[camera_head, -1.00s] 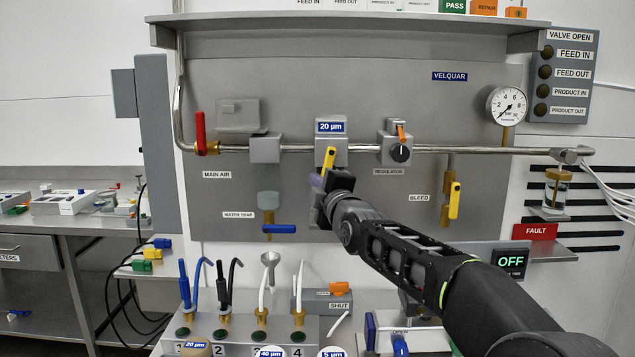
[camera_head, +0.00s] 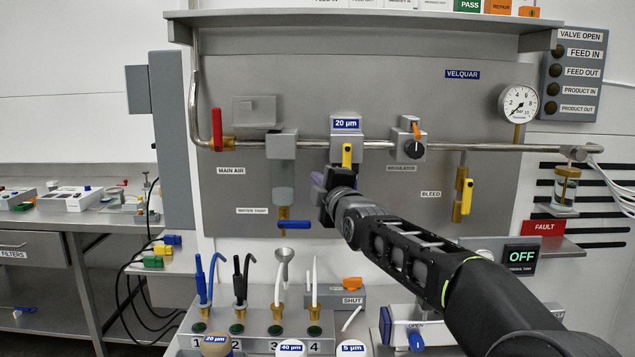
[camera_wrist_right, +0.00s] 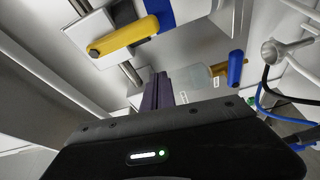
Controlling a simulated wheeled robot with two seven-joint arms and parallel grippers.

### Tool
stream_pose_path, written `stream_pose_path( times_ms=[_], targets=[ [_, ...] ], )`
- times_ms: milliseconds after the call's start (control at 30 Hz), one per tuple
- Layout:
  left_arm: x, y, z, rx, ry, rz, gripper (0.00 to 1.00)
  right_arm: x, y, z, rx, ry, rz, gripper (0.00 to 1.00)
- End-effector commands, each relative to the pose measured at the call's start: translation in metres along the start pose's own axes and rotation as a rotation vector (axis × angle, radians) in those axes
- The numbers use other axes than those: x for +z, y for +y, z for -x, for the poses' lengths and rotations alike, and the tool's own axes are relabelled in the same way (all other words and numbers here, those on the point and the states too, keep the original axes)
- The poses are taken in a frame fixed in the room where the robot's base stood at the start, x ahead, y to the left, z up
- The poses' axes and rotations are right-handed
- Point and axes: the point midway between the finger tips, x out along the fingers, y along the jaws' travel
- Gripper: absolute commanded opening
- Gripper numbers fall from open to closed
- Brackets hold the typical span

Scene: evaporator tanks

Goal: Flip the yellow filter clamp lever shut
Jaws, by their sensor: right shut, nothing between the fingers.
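The yellow filter clamp lever (camera_head: 347,155) is on the front of the grey filter housing, below its blue "20 µm" label (camera_head: 346,124). It points straight down in the head view, its lower end just above my right wrist. In the right wrist view the yellow lever (camera_wrist_right: 125,37) lies at the upper left, beside a blue part. My right gripper (camera_head: 320,182) is just below and left of the lever. Its dark purple fingers (camera_wrist_right: 158,92) are shut and empty, with a visible gap to the lever. My left gripper is not in view.
A pipe (camera_head: 375,146) runs across the panel. The regulator (camera_head: 411,148) is right of the filter, and the water trap's blue handle (camera_head: 293,225) is at lower left. A red main air lever (camera_head: 217,130) and a yellow bleed lever (camera_head: 467,196) stand farther out. Hoses (camera_head: 240,275) rise below.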

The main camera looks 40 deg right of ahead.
Motion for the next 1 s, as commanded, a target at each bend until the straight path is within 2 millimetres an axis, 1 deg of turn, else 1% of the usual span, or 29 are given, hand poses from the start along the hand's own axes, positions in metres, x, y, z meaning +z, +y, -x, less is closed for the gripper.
stream_pose_path(
  times_ms=[33,300,400,467,600,1000],
  targets=[
    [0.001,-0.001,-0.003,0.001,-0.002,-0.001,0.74,0.001,0.001,0.009,0.004,-0.001,-0.001,0.00],
    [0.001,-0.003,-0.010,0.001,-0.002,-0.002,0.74,0.001,0.003,0.060,0.004,-0.001,0.000,0.00],
    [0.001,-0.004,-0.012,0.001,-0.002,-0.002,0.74,0.001,0.004,0.076,0.005,-0.001,0.000,0.00],
    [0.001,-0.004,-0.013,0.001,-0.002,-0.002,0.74,0.001,0.005,0.082,0.004,-0.001,0.001,0.00],
    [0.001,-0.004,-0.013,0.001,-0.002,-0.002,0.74,0.000,0.005,0.089,0.003,0.000,0.001,0.00],
    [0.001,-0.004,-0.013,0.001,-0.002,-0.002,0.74,0.000,0.005,0.090,0.002,0.000,0.001,0.00]
  ],
)
